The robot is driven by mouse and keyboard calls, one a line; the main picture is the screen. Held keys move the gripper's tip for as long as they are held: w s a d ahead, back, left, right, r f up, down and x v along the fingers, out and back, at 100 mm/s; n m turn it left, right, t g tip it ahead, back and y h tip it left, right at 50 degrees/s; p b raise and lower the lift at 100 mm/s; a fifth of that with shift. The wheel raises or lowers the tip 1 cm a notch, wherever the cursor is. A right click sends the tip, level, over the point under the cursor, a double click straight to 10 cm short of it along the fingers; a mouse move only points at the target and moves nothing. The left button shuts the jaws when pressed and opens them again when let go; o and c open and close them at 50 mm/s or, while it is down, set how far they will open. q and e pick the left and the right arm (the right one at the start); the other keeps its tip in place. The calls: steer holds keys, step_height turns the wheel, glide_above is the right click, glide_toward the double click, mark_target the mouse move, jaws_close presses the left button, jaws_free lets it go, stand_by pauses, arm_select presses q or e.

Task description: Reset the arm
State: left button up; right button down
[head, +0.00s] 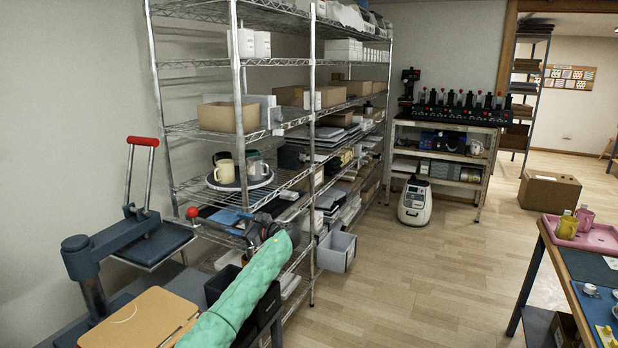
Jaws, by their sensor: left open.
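My left arm, in a green sleeve, reaches in from the bottom, left of centre. My left gripper (262,228) is the dark part at its far end, in front of the wire shelving. It is open, and I see nothing between its fingers, though the fingers are small and partly lost against the shelf clutter. My right arm and right gripper are not in view.
Wire shelving (239,100) with boxes and mugs stands close ahead. A blue press with a red handle (143,141) is at left. A table with a pink tray (598,238) is at right. The wooden floor (430,275) between is clear.

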arm_select(q)
steer(key=w+d+r+n+t+h, duration=0.1)
steer(key=d+r+n+t+h, duration=0.2)
steer(key=d+r+n+h, duration=0.5)
steer(key=s+d+f+n+h, duration=0.4)
steer(key=s+f+n+h, duration=0.15)
steer(key=s+f, duration=0.45)
steer(key=s+a+f+n+g+h, duration=0.2)
steer(key=s+f+g, duration=0.2)
steer(key=s+f, duration=1.9)
steer(key=s+a+f+n+g+h, duration=0.1)
steer(key=s+a+f+g+h, duration=0.15)
steer(key=s+f, duration=2.05)
steer(key=s+f+g+y, duration=0.1)
steer(key=s+f+g, duration=0.2)
steer(key=s, duration=1.5)
steer(key=shift+f, duration=0.85)
steer(key=shift+a+n, duration=0.1)
steer(key=shift+n, duration=0.15)
